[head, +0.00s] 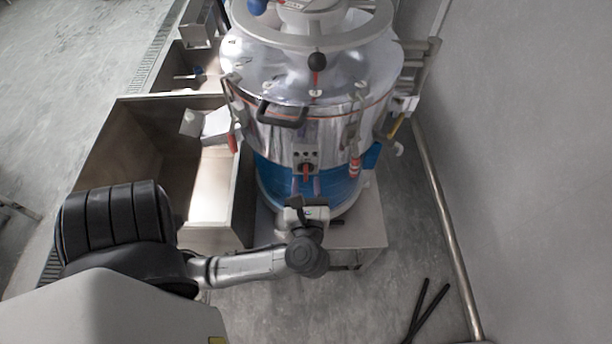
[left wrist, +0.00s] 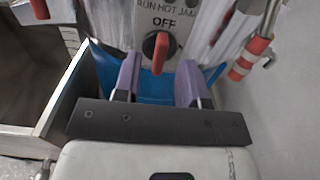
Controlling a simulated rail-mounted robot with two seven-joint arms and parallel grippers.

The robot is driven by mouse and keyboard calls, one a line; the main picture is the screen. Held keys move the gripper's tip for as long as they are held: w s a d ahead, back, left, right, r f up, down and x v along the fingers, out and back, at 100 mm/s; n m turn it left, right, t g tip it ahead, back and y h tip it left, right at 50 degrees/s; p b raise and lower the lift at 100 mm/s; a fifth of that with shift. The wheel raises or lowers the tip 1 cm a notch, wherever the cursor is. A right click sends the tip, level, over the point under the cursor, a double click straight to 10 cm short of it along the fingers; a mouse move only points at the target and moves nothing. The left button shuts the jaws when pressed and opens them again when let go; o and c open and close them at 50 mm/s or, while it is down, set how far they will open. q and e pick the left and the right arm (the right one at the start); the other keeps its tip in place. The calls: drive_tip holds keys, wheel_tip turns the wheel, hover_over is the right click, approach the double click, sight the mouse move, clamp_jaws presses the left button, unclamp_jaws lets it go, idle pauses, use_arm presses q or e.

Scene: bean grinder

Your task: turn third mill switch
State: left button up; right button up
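The mill (head: 330,130) is a large shiny metal drum with a blue band low down. On its front is a small grey panel with a switch (head: 307,169), a black round knob with a red handle. In the left wrist view the switch (left wrist: 160,50) sits below the words "OFF" and "RUN HOT JAM", its red handle near upright and slightly tilted. My left gripper (head: 305,186) is just below the switch. In the left wrist view its two purple-grey fingers (left wrist: 157,78) are apart, with nothing between them, short of the knob. My right gripper is not seen.
An open metal bin (head: 118,135) stands left of the mill. Red-handled latches (left wrist: 249,58) hang on the drum's side. A pipe (head: 440,220) runs along the wall at right. Two thin black bars (head: 428,310) show over the floor at lower right.

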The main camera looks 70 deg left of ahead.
use_arm(q)
drive_tip(key=shift+x, duration=1.05)
clamp_jaws()
